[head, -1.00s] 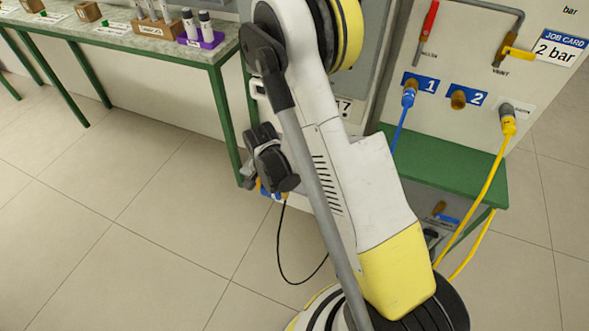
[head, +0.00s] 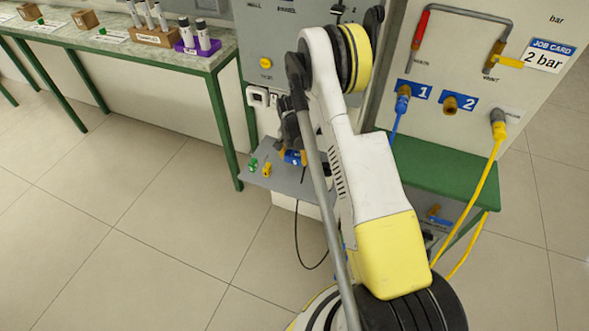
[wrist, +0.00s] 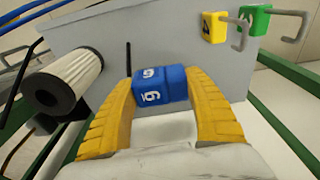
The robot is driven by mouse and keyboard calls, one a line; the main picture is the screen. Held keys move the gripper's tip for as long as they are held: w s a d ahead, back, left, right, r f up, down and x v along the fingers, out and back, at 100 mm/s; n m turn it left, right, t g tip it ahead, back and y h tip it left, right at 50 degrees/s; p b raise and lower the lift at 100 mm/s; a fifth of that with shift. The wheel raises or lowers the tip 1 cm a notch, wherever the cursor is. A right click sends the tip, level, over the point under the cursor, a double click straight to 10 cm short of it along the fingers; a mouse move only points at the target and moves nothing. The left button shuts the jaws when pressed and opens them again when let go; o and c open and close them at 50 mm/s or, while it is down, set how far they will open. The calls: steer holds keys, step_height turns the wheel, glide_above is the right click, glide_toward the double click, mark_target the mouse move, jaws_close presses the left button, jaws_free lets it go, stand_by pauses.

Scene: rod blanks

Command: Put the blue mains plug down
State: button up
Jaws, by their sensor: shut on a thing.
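The blue mains plug (wrist: 160,86), a blocky piece with white figures on it, sits between the two yellow fingers of my gripper (wrist: 160,100) in the wrist view. My gripper is shut on it. In the head view my gripper (head: 290,132) is over the grey shelf (head: 262,181), and a small bit of the blue plug (head: 294,157) shows below it. A black cord (head: 298,238) hangs below the gripper toward the floor. The grey shelf (wrist: 215,68) lies behind the plug in the wrist view. I cannot tell whether the plug touches it.
A green padlock (head: 253,164) and a yellow padlock (head: 267,169) lie on the shelf's left part. A white socket (head: 258,97) is on the cabinet above. The green bench (head: 180,62) is at left.

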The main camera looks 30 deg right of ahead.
mark_target(295, 170)
step_height(295, 170, down, 6)
steer(key=b, duration=0.2)
steer(key=shift+r+b, duration=0.25)
steer(key=shift+b, duration=0.1)
steer(key=shift+w+d+f+b, duration=0.1)
steer(key=shift+w+f+b, duration=0.05)
steer(key=shift+f+b, duration=0.25)
steer(key=shift+r, duration=0.25)
steer(key=shift+f, duration=0.1)
steer(key=o, duration=1.3)
